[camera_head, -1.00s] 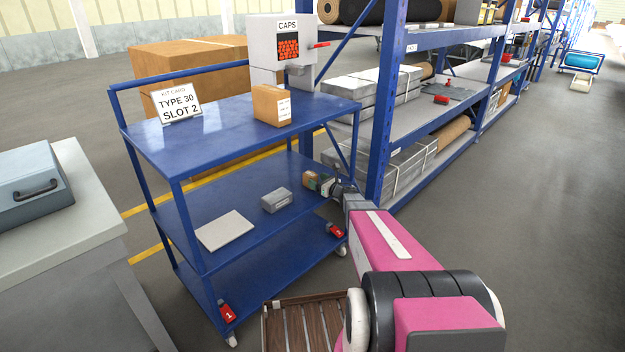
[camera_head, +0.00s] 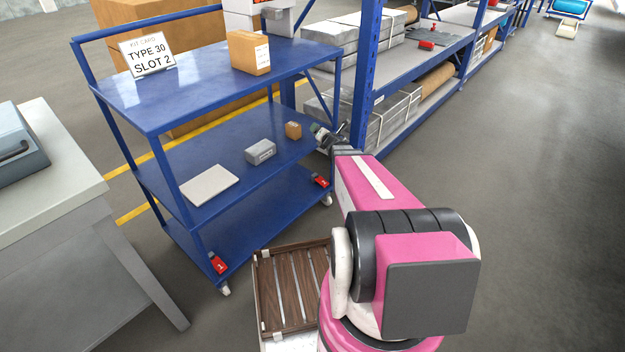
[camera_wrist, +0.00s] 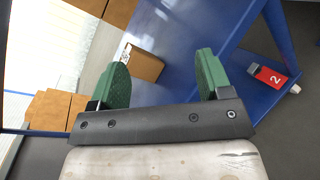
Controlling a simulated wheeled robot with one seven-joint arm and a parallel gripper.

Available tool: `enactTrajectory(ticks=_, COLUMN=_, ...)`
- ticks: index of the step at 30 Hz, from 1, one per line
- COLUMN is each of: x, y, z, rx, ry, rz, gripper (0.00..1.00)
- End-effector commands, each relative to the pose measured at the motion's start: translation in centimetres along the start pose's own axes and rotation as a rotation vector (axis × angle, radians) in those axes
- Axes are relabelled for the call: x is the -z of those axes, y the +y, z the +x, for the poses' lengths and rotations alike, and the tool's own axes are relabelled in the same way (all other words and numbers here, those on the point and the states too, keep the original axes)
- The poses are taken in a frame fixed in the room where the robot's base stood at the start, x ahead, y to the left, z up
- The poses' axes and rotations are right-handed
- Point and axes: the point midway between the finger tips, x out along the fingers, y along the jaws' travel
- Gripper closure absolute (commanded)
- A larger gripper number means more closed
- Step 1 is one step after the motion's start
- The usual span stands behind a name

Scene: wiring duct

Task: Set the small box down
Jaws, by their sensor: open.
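The small box (camera_head: 293,130) is a brown carton. It rests on the middle shelf of the blue cart (camera_head: 225,145), near the shelf's right end. My gripper (camera_head: 317,130) is just right of the box, at the shelf's edge, with a gap between them. In the wrist view the box (camera_wrist: 146,64) shows beyond the green fingers (camera_wrist: 163,60), which are apart with nothing between them. A white label shows on one side of the box.
A grey box (camera_head: 260,152) and a pale flat slab (camera_head: 209,185) lie on the same shelf. A larger carton (camera_head: 248,53) and a card reading "TYPE 30 SLOT 2" (camera_head: 147,55) stand on the top shelf. Blue racking (camera_head: 365,75) stands behind my arm.

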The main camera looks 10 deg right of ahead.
Motion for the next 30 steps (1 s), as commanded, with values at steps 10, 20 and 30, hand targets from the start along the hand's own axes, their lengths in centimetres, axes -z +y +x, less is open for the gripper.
enactTrajectory(ticks=10, x=2.4, y=-1.0, z=-7.5, rx=0.582, ry=-0.174, rz=0.981, gripper=0.28)
enactTrajectory(ticks=20, x=9.8, y=2.1, z=-18.8, rx=1.213, ry=-0.481, rz=1.767, gripper=0.28)
enactTrajectory(ticks=30, x=13.6, y=6.2, z=-25.6, rx=1.614, ry=-0.732, rz=2.013, gripper=0.28)
